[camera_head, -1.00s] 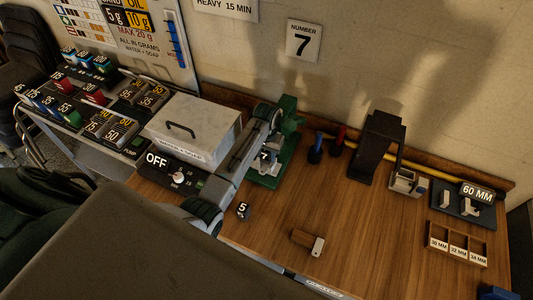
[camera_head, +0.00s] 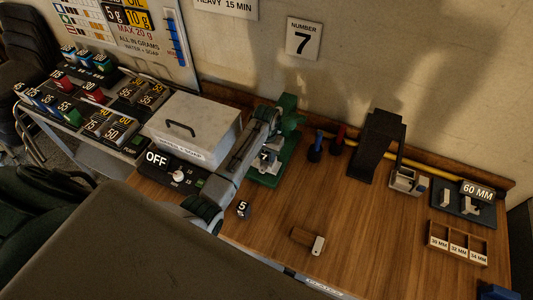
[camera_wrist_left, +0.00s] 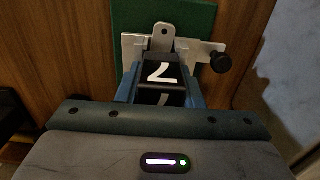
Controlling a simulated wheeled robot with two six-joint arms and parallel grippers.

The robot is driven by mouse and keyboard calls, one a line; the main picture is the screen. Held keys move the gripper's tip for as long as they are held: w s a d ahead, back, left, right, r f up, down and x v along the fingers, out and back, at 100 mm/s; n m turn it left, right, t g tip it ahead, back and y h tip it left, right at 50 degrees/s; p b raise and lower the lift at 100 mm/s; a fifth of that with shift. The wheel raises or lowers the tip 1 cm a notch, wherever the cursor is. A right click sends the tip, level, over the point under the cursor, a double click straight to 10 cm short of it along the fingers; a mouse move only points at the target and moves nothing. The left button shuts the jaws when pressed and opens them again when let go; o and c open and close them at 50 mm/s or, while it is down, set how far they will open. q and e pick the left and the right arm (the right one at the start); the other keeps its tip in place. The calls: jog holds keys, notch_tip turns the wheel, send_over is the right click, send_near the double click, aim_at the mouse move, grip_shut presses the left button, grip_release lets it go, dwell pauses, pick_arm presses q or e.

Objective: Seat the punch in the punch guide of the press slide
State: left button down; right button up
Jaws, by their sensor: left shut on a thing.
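My left gripper (camera_head: 268,148) is shut on a black punch marked 7 (camera_wrist_left: 160,72) at the green press (camera_head: 288,108). In the left wrist view, my left gripper (camera_wrist_left: 157,92) has its blue-grey fingers on both sides of the punch. The metal press slide (camera_wrist_left: 205,50) lies just beyond the punch, with a rounded tab with a hole (camera_wrist_left: 163,32) and a black knob (camera_wrist_left: 220,62). The punch hides the guide, so I cannot tell whether it is in it. The green press base (camera_head: 264,179) is partly behind my arm. My right gripper is not in view.
A grey metal box (camera_head: 197,125) is left of my arm.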

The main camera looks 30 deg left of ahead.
pick_arm(q)
jog(key=shift+f, duration=0.2)
jog(key=c, duration=0.9)
grip_release()
notch_tip(320, 180, up, 10)
jog(key=b, duration=0.3)
jog(key=shift+r, duration=0.45)
